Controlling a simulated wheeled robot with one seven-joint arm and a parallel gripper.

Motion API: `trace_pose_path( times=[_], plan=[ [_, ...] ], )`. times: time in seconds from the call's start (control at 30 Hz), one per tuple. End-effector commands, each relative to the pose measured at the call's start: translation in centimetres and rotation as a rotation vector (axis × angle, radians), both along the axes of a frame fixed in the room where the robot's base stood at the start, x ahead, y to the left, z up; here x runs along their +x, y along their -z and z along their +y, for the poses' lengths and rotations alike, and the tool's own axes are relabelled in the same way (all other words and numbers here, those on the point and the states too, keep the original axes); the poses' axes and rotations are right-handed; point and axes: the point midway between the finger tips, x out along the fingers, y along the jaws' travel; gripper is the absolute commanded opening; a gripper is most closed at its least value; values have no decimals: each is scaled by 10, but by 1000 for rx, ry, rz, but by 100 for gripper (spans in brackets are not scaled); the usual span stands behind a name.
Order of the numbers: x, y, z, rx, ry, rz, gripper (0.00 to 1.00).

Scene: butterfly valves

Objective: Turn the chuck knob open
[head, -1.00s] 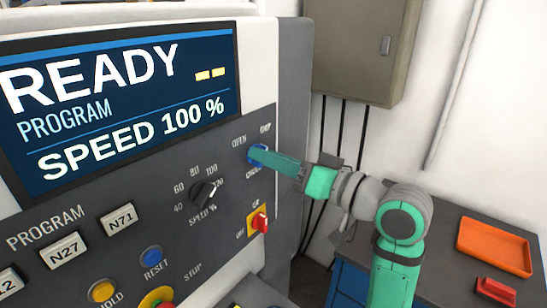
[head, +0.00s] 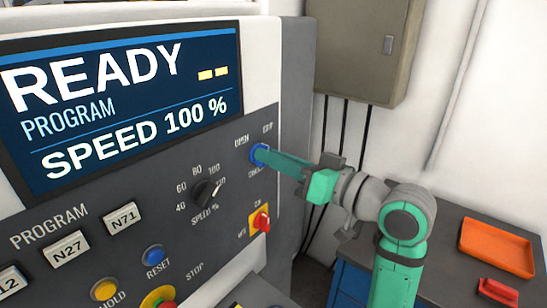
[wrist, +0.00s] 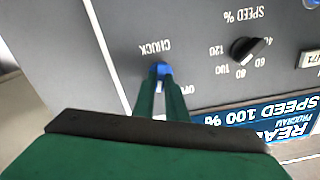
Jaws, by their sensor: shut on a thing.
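The blue chuck knob (head: 259,154) is on the upper right of the grey control panel, with OPEN printed at its upper left. In the wrist view the knob (wrist: 163,70) shows between the fingertips, beside the word CHUCK. My gripper (head: 266,156) reaches in from the right and is shut on the knob, its green fingers covering part of it. The gripper also shows in the wrist view (wrist: 163,78), where its fingers converge on the knob. The knob's pointer is hidden, so I cannot tell which way it is set.
A black speed knob (head: 205,193) is left of and below the chuck knob. A red switch on a yellow plate (head: 260,219) is just below. The screen (head: 120,100) reads READY, SPEED 100 %. An orange tray (head: 497,247) lies on the cabinet at right.

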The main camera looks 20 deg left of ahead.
Motion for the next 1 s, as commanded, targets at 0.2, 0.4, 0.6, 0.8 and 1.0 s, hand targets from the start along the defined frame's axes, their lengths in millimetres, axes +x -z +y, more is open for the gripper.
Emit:
trace_pose_path(
  times=[0.2,0.4,0.6,0.8,1.0],
  plan=[
    [-1,-2,-1,-61,3,-184,0],
    [-2,-3,0,-126,3,-364,0],
    [-3,-3,0,-187,4,-534,0],
    [-4,-3,0,-239,5,-674,0],
    [-4,-3,1,-273,4,-771,0]
  ],
)
